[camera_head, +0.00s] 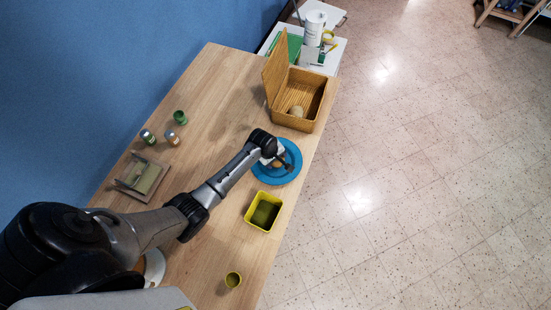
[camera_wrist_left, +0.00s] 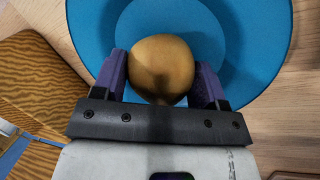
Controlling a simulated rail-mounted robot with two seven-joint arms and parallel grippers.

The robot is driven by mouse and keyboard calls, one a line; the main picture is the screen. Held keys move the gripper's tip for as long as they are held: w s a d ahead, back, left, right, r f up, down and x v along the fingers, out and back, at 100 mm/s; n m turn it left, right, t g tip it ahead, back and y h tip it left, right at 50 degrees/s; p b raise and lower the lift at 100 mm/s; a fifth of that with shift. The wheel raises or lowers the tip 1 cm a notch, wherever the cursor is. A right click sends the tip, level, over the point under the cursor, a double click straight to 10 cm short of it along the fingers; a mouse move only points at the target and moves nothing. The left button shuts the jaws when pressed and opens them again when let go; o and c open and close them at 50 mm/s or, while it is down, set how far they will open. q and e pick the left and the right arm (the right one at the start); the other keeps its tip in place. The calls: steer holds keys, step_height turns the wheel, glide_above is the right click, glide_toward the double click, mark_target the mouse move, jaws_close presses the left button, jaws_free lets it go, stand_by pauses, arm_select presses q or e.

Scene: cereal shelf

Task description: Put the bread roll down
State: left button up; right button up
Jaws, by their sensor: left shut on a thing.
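A brown bread roll (camera_wrist_left: 161,68) is between the two fingers of my left gripper (camera_wrist_left: 161,75), which is shut on it. The roll is over the blue plate (camera_wrist_left: 265,40); whether it touches the plate is hard to tell. In the head view my left gripper (camera_head: 279,162) is above the blue plate (camera_head: 290,174), and the roll (camera_head: 277,164) is mostly hidden by the gripper. My right gripper is not in view.
Jars (camera_head: 148,136) stand at left on the wooden table (camera_head: 205,95).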

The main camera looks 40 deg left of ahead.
arm_select(q)
steer(key=shift+f, duration=0.2)
steer(key=shift+f, duration=0.15)
steer(key=o, duration=0.9)
steer(key=shift+r, duration=0.45)
steer(key=p+v, duration=0.3)
steer(key=v, duration=0.8)
steer(key=shift+s+a+r, duration=0.1)
steer(key=shift+s+r, duration=0.05)
steer(key=shift+r, duration=0.15)
